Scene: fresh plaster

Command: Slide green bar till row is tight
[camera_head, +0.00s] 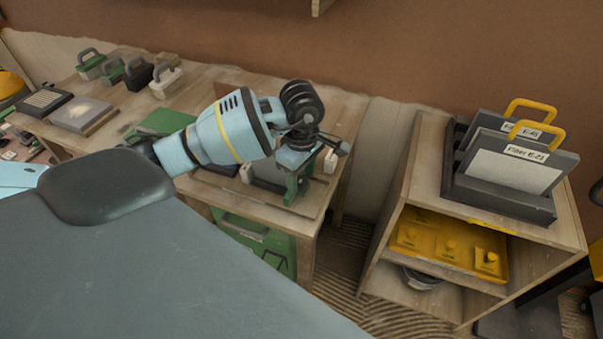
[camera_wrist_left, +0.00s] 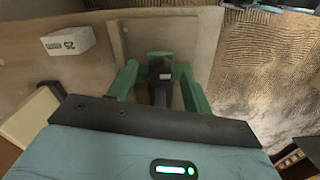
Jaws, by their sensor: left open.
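My left gripper (camera_head: 303,188) reaches down to the right end of the wooden workbench (camera_head: 262,200). Its green fingers stand apart, and they also show in the left wrist view (camera_wrist_left: 160,72). Between them in that view is a dark piece (camera_wrist_left: 161,92) with a small pale label. A short green piece (camera_wrist_left: 158,56) shows at its far end; I cannot tell if it is the green bar. Contact with the fingers is unclear. In the head view a dark strip (camera_head: 268,185) lies beside the gripper, partly hidden by my arm. My right gripper is not in view.
A white block (camera_wrist_left: 68,40) lies left of the fingers in the wrist view. Handled tools (camera_head: 138,75) stand at the bench's back left. A wooden shelf unit (camera_head: 400,225) at right holds labelled panels (camera_head: 515,165) and a yellow tray (camera_head: 440,245). A gap separates it from the bench.

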